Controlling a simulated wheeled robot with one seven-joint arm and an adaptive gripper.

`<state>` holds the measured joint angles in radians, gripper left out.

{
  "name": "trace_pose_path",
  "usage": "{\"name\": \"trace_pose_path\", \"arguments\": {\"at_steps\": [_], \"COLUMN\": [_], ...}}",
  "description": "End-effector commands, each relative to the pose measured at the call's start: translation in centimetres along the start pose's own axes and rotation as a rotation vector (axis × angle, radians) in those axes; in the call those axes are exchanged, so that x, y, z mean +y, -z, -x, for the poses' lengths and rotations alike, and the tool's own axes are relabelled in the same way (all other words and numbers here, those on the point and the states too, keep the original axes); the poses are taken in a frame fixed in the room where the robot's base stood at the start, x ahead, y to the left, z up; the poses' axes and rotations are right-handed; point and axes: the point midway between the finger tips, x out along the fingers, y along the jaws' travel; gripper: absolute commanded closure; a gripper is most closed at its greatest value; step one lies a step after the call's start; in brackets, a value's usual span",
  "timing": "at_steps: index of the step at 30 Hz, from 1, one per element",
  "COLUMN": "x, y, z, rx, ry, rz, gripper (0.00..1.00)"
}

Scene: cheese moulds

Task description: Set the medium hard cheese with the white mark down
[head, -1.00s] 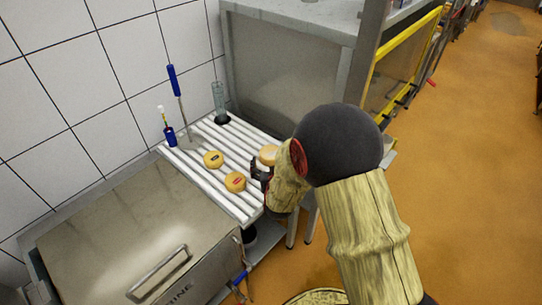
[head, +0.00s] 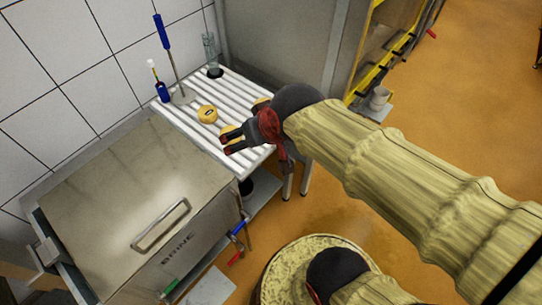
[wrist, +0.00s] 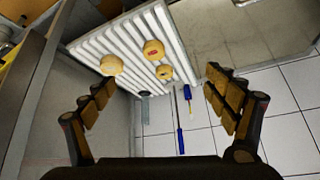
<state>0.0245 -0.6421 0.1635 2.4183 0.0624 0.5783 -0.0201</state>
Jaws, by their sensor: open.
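Three round yellow cheeses lie on a white slatted rack (head: 238,88). One cheese (wrist: 111,65) lies apart from the others; no mark is clear on it, and in the head view it (head: 261,102) is partly hidden behind my arm. A cheese with a red mark (wrist: 153,49) and a cheese with a dark mark (wrist: 164,72) lie close together; the dark-marked one (head: 207,114) shows fully in the head view. My gripper (head: 229,144) is open and empty above the rack's front part. Its fingers (wrist: 160,98) are spread wide in the wrist view, with nothing between them.
A steel brine tank (head: 125,190) adjoins the rack in front. A grey cabinet (head: 275,45) stands behind it.

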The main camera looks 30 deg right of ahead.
Motion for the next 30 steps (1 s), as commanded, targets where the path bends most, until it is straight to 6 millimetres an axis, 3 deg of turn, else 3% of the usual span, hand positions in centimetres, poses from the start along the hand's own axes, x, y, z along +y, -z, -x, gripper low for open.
{"name": "trace_pose_path", "arguments": {"at_steps": [1,3,8,30], "x": [-0.1,-0.1,0.2,0.2], "y": [-1.4,-3.3,-5.9,-6.4], "z": [2.0,4.0,6.5,6.7], "rx": [-0.024,-0.066,-0.121,-0.133], "ry": [-0.002,-0.009,-0.021,-0.023], "rz": [0.017,0.033,0.049,0.051], "gripper": [0.14,0.14,0.14,0.16]}}
